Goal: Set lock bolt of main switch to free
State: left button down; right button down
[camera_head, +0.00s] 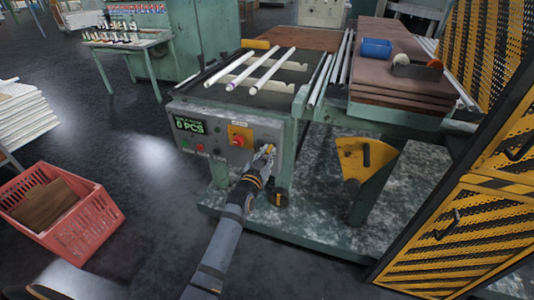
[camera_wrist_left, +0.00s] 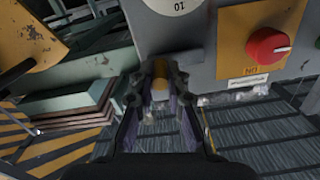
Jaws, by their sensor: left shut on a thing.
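The main switch (camera_head: 239,137) is a red knob on a yellow plate, on the front of the grey control panel (camera_head: 215,165). It also shows in the left wrist view (camera_wrist_left: 268,46), where its plate lettering is upside down. My left gripper (camera_head: 267,150) is at the panel's right part, just right of the switch plate. In the left wrist view the gripper (camera_wrist_left: 160,80) is shut on a small yellow piece (camera_wrist_left: 160,70), which I take to be the lock bolt. The fingers hide most of it, so its position cannot be told. My right gripper is not in view.
White tubes (camera_head: 268,70) lie on the machine top above the panel. A yellow bracket (camera_head: 365,158) and a striped yellow-black guard (camera_head: 450,230) stand to the right. A red crate (camera_head: 95,222) sits on the floor at left. The floor before the panel is clear.

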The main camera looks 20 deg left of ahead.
pick_arm(q)
jog(key=c, duration=1.7)
grip_release()
jog(key=shift+f, duration=0.1)
jog(key=o, duration=0.4)
jog(key=shift+d, duration=0.1)
jog(key=shift+c, duration=0.2)
jog(key=shift+s, duration=0.1)
jog(key=s, duration=1.2)
jog(key=shift+a, duration=0.25)
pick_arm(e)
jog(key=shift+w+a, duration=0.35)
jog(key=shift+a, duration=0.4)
pick_arm(q)
jog(key=shift+w, duration=0.1)
